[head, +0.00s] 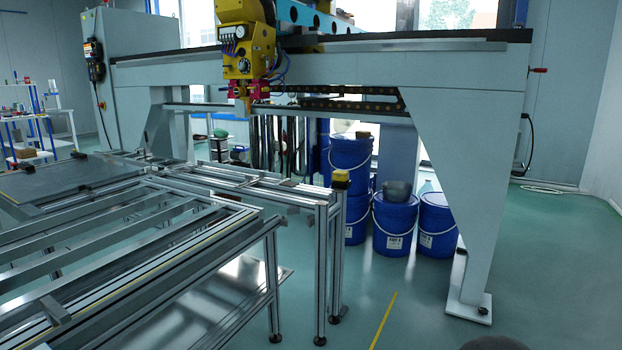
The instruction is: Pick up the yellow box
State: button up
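A small yellow box (341,177) with a darker lower part sits at the near right end of the aluminium panel fixture (300,196), on top of its corner above the legs. Nothing touches it from above. My gripper is not in view.
A large grey gantry (455,92) with a yellow machine head (245,50) spans behind the fixture. Several blue buckets (394,228) stand under it, right of the box. A gantry leg (480,200) reaches the floor at right. The floor (350,310) in front of the box is clear, with a yellow line.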

aim_at(337, 175)
jog(key=z, duration=0.65)
jog(key=i, duration=0.65)
jog(key=z, duration=0.85)
jog(key=i, duration=0.7)
jog(key=u, duration=0.5)
jog(key=i, duration=0.8)
jog(key=u, duration=0.75)
